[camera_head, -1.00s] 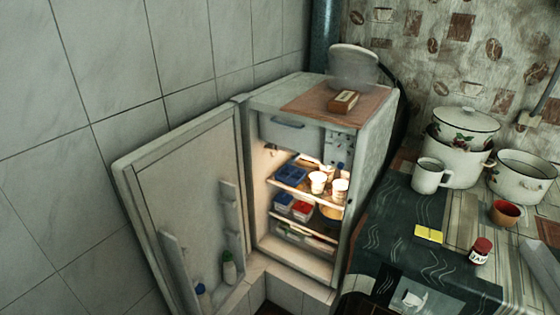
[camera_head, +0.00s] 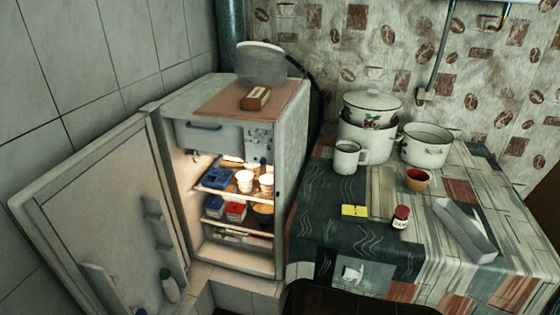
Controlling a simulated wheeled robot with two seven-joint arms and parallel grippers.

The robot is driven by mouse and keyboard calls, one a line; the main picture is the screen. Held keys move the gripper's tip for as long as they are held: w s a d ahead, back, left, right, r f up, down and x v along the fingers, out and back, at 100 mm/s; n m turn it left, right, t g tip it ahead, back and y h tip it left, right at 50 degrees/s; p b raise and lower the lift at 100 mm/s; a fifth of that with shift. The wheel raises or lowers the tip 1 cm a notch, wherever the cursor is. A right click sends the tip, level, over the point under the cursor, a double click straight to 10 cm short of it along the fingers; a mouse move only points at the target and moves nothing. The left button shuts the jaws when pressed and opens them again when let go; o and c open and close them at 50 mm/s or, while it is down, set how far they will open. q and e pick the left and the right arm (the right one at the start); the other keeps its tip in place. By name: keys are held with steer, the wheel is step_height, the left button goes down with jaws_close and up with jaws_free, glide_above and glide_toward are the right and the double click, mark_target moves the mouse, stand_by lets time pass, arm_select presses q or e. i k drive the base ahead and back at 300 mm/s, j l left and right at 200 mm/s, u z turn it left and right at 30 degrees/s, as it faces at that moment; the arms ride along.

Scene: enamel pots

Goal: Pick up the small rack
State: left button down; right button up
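I cannot tell for sure which thing is the small rack. The open fridge (camera_head: 188,135) stands at the left, with lit shelves (camera_head: 216,190) that hold blue and red boxes and cups. Its open door (camera_head: 85,215) has small white door racks (camera_head: 158,222) on its inner face, lower left. A bottle (camera_head: 168,285) stands low in the door. Neither of my grippers is in view.
The table (camera_head: 340,215) at the right bears enamel pots (camera_head: 427,150), a white mug (camera_head: 347,158), a brown cup (camera_head: 416,180), a red-lidded jar (camera_head: 401,217), a yellow packet (camera_head: 354,210) and a long grey box (camera_head: 465,230). A small box (camera_head: 255,98) lies on the fridge.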

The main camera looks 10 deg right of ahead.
mark_target(477, 246)
steer(key=z, duration=1.5)
steer(key=i+l, duration=0.1)
steer(key=i, duration=0.6)
steer(key=i+l+u, duration=0.15)
steer(key=i, duration=0.6)
